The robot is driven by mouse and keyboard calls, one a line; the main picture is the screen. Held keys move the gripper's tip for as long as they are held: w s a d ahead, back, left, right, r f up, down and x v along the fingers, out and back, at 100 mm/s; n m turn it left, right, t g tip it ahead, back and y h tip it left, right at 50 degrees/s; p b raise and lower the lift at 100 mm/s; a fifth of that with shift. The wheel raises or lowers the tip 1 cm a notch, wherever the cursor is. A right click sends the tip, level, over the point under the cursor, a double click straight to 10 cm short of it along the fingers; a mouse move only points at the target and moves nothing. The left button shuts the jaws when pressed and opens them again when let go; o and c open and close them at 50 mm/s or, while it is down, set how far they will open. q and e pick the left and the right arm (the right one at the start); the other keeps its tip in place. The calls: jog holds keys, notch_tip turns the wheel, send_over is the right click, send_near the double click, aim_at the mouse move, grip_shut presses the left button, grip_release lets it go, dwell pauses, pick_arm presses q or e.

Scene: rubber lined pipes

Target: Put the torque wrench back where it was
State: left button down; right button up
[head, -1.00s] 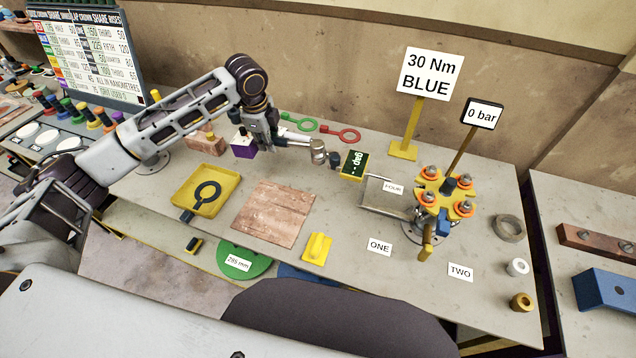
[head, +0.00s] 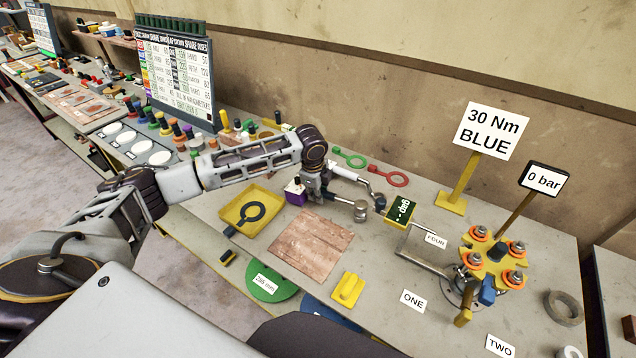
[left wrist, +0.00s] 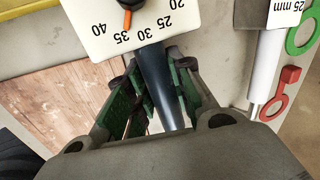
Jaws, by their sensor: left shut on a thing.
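My left gripper (left wrist: 160,105) is shut on that handle. In the head view, my left gripper (head: 318,192) is low over the table, behind the brown board. A box with a white top and purple side (head: 296,191), apparently the wrench's dial end, shows just left of it. Whether the wrench touches the table cannot be told. My right gripper is not in view.
A yellow tray (head: 232,216) with a dark ring lies left of the brown board (head: 297,254). Green (head: 350,160) and red (head: 389,178) ring tools lie behind.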

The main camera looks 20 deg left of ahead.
pick_arm(q)
jog(key=shift+f, duration=0.65)
jog(key=c, duration=1.5)
grip_release()
jog(key=shift+o, duration=1.2)
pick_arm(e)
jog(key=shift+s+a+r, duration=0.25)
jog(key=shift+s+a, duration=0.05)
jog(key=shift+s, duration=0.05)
